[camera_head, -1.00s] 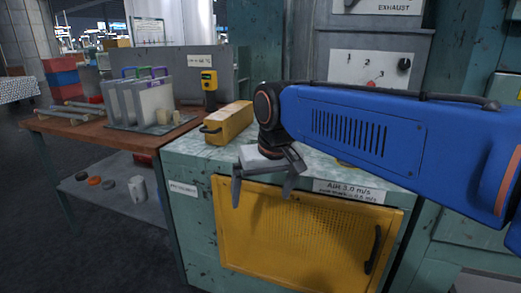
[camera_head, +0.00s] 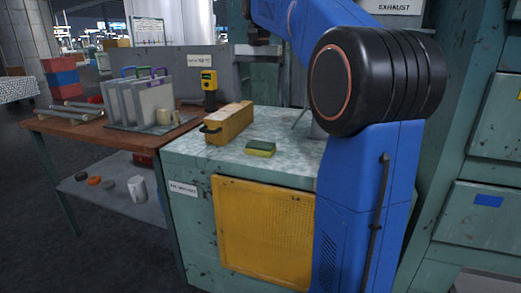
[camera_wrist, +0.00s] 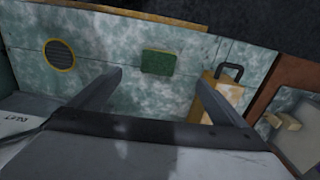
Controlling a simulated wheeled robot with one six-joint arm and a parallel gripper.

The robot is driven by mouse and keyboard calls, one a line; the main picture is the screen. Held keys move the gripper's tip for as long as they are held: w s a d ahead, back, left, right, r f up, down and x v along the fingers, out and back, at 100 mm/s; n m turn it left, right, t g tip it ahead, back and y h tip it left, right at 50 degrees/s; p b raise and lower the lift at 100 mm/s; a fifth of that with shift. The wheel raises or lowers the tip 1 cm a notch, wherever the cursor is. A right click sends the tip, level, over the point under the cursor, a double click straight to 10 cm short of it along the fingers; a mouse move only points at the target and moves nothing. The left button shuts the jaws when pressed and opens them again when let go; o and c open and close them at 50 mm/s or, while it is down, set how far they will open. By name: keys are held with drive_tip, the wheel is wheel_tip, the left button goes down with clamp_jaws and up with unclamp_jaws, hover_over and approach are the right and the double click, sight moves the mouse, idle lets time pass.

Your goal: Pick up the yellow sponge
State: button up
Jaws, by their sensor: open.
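The yellow sponge (camera_head: 260,148) lies flat on the speckled bench top in the head view, with a green top layer and a yellow side. In the wrist view its green face (camera_wrist: 158,62) shows beyond my fingertips, roughly centred between them. My gripper (camera_wrist: 160,79) is open and empty, its two fingers apart. It is above the bench and not touching the sponge. In the head view my blue arm covers the right part of the bench, and the fingers are hard to make out there.
A yellow case (camera_head: 229,124) with a black handle stands left of the sponge; it also shows in the wrist view (camera_wrist: 222,92). A round dark vent (camera_wrist: 60,54) lies on the other side. A wooden table (camera_head: 105,137) with a plate rack adjoins at left.

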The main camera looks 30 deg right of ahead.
hover_over(261, 144)
drive_tip(key=f, duration=1.1)
drive_tip(key=shift+s+a+f, duration=0.1)
drive_tip(key=shift+a+f, duration=0.15)
drive_tip(key=shift+a, duration=0.1)
drive_tip(key=shift+d+f, duration=0.15)
drive_tip(key=shift+f, duration=1.25)
drive_tip(key=shift+d+f, duration=0.1)
drive_tip(key=shift+f, duration=1.25)
drive_tip(key=shift+c, duration=0.7)
drive_tip(key=c, duration=1.1)
drive_tip(key=shift+o, duration=0.2)
